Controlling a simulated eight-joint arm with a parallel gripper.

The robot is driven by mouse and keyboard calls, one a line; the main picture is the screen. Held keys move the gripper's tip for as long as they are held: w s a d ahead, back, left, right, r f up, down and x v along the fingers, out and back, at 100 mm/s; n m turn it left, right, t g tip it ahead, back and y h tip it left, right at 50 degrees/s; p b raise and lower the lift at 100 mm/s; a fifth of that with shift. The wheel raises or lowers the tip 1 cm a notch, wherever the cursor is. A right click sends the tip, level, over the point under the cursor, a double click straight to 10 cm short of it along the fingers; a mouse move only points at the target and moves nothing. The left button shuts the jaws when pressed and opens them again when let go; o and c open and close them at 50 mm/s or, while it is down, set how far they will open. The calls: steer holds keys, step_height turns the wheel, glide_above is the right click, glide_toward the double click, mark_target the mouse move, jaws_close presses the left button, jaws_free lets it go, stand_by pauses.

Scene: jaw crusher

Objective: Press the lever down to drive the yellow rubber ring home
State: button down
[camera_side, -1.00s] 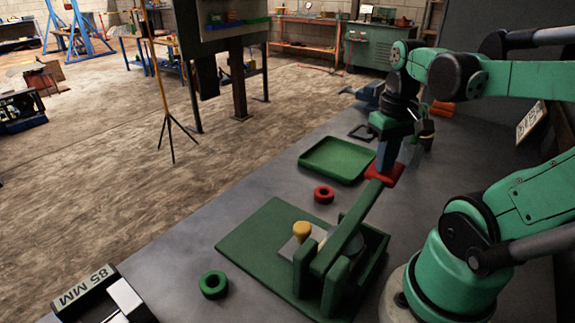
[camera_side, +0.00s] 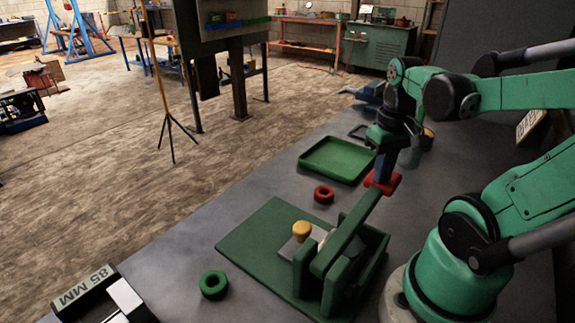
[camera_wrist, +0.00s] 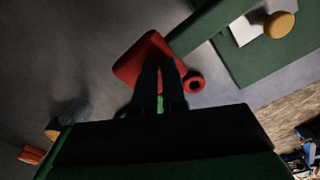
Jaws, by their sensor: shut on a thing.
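The green lever (camera_side: 345,232) slopes up from the green press on the base plate (camera_side: 252,243) to a red end pad (camera_side: 383,183). My gripper (camera_side: 383,172) points down at this pad, with its fingers shut on it. In the wrist view the fingers (camera_wrist: 159,85) lie close together over the red pad (camera_wrist: 147,58). The yellow ring (camera_side: 302,229) sits beside the lever, on a pale block on the base plate; it also shows in the wrist view (camera_wrist: 279,25). How far it is seated, I cannot tell.
A red ring (camera_side: 324,194) and a green ring (camera_side: 214,285) lie loose on the grey bench. A green tray (camera_side: 338,160) stands behind the red ring. A box marked "85 MM" (camera_side: 90,292) is at the front left. Bare bench lies between them.

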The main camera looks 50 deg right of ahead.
steer(key=shift+r, duration=0.1)
step_height(320, 180, up, 11)
stand_by(1.0)
steer(key=w+a+f+n+t, duration=0.6)
steer(key=w+a, duration=0.4)
steer(key=a, duration=0.3)
step_height(320, 180, down, 2)
steer(key=shift+w+f+t, duration=0.2)
steer(key=shift+w+t, duration=0.15)
steer(key=shift+t, duration=0.25)
